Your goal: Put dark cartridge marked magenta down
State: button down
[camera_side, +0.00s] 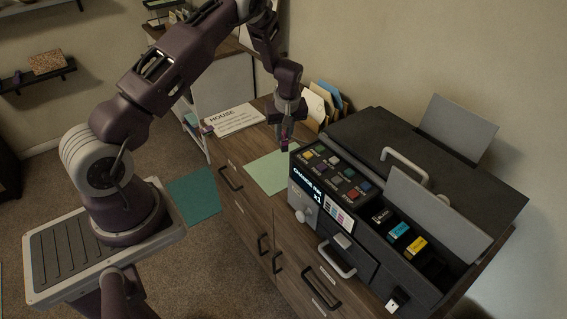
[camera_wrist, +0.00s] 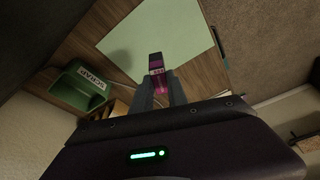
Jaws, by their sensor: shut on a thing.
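My gripper (camera_side: 285,136) is shut on the dark cartridge (camera_wrist: 157,69), which has a magenta end and a small pale label, in the wrist view. In the side view the cartridge (camera_side: 284,144) is a small dark shape between the fingers. The blotter also shows in the wrist view (camera_wrist: 160,30), beyond the fingertips. I cannot tell whether the cartridge touches it. The cartridge's inner end is hidden between the fingers.
A black printer (camera_side: 345,235) stands right of the blotter, with black, cyan and yellow cartridges in its open bay. A "HOUSE" sign (camera_side: 231,120) lies behind the blotter. A file holder (camera_side: 325,103) is near the wall. A green SCRAP bin (camera_wrist: 78,87) shows in the wrist view.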

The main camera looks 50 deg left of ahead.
notch_tip(320, 180, down, 8)
jog(key=shift+f, duration=0.1)
jog(key=shift+f, duration=0.1)
jog(key=c, duration=1.3)
grip_release()
